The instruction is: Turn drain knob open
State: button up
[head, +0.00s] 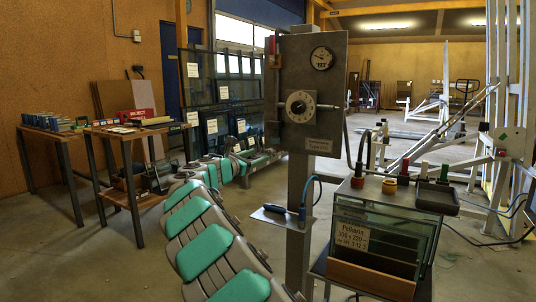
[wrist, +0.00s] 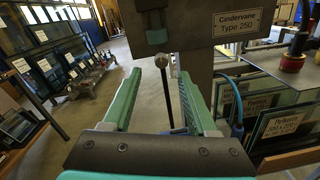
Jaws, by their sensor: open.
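A grey panel (head: 304,85) stands on a post, with a round gauge (head: 322,58) at its top and a white-ringed dial (head: 300,106) in its middle. A small green piece (head: 273,134) sits at the panel's lower left edge. A green-marked dark fitting (wrist: 157,36) hangs ahead of the fingers in the wrist view. No label readable as "drain" shows, so I cannot tell which part is the drain knob. My gripper (wrist: 161,72) is open, its teal fingers apart and pointing toward the post, just below that fitting. Nothing is visibly held.
A rack of framed glass panes (head: 384,238) stands at the right. Tables (head: 134,131) stand at the left. Glass frames on a stand (head: 220,90) are behind. Open floor shows between.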

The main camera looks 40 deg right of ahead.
aim_at(269, 152)
jog(key=x, duration=0.5)
jog(key=shift+d+f+p, duration=0.15)
jog(key=shift+d+p, duration=0.15)
jog(key=shift+w+d, duration=0.2)
jog(key=shift+d, duration=0.4)
grip_shut()
